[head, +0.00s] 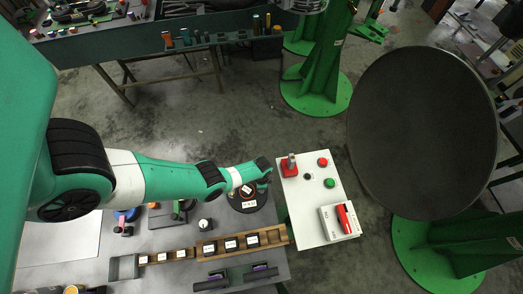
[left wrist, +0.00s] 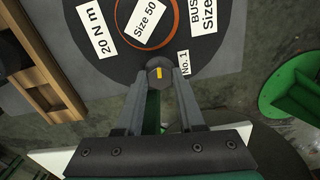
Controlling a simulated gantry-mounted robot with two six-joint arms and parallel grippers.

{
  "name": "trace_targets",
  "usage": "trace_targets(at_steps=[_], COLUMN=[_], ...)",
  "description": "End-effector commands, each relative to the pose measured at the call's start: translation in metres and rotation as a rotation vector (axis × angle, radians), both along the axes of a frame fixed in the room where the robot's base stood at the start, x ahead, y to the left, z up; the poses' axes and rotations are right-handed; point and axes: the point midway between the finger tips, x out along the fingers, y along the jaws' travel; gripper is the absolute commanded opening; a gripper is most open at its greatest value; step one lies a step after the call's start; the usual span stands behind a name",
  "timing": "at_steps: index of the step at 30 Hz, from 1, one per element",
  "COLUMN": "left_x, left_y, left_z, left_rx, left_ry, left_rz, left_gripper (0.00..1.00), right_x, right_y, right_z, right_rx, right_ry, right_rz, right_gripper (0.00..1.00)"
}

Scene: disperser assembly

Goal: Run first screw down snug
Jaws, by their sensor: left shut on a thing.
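A dark round disc (head: 240,205) lies at the right end of the grey bench, beside the white panel. In the left wrist view the disc (left wrist: 90,60) carries an orange ring (left wrist: 178,18) and labels reading "20 N m", "Size 50" and "No. 1". My left gripper (head: 265,184) is over the disc's right edge. In the left wrist view my left gripper (left wrist: 159,82) is shut on a grey hexagonal screw head (left wrist: 158,67) with a yellow mark, next to the "No. 1" label. The screw's shank is hidden, so its seating depth cannot be told. My right gripper is not in view.
A wooden rack (head: 209,248) with labelled slots runs along the bench in front of the disc. The white panel (head: 308,218) holds red and green buttons and a box with a red handle (head: 347,217). A large dark round plate (head: 422,130) stands at right.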

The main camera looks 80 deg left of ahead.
Motion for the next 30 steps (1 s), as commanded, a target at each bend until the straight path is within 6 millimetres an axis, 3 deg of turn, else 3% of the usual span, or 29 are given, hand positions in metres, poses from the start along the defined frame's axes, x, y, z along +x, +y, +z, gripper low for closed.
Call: trace_targets(at_steps=[17, 18, 20, 30], left_x=[-0.0003, -0.0003, -0.0003, 0.0], left_y=[0.0, 0.0, 0.0, 0.0], left_z=[-0.0002, -0.0002, -0.0002, 0.0033], left_rx=[0.0, 0.0, 0.0, 0.0], left_ry=[0.001, 0.0, 0.0, 0.0], left_rz=[-0.042, -0.042, -0.042, -0.042], left_gripper=[0.0, 0.39, 0.5, 0.5], right_x=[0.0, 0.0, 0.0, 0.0], right_y=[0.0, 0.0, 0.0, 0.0], right_z=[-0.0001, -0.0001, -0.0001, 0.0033], right_rx=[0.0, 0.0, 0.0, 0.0], right_ry=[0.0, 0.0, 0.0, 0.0], right_rz=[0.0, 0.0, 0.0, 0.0], right_gripper=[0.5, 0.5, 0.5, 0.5])
